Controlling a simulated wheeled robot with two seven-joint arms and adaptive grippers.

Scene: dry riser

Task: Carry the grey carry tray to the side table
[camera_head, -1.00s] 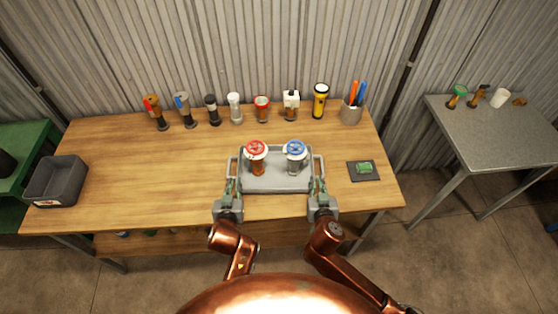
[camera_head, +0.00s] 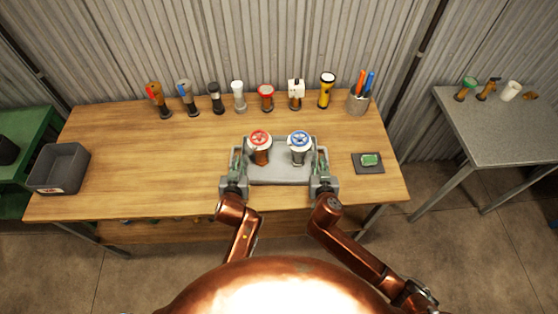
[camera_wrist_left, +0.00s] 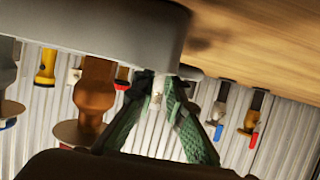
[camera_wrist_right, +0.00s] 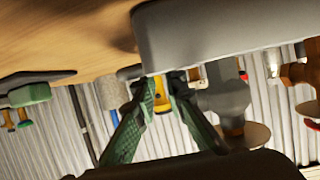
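The grey carry tray (camera_head: 279,176) rests on the wooden workbench near its front edge, level. On it stand a valve with a red handwheel (camera_head: 260,146) and one with a blue handwheel (camera_head: 299,147), both upright. My left gripper (camera_head: 238,160) is at the tray's left handle and my right gripper (camera_head: 319,160) at its right handle. In the wrist views background shows through a narrow gap between the left fingertips (camera_wrist_left: 163,84) and the right fingertips (camera_wrist_right: 163,84); both look open. The handles are mostly hidden by the fingers. The side table (camera_head: 510,145) stands at right.
A row of flashlights and valves, with a grey pen cup (camera_head: 357,102), lines the bench's back. A dark mat (camera_head: 368,170) with a green item lies right of the tray, a grey bin (camera_head: 58,168) at far left. Small items stand along the side table's back; its front is clear.

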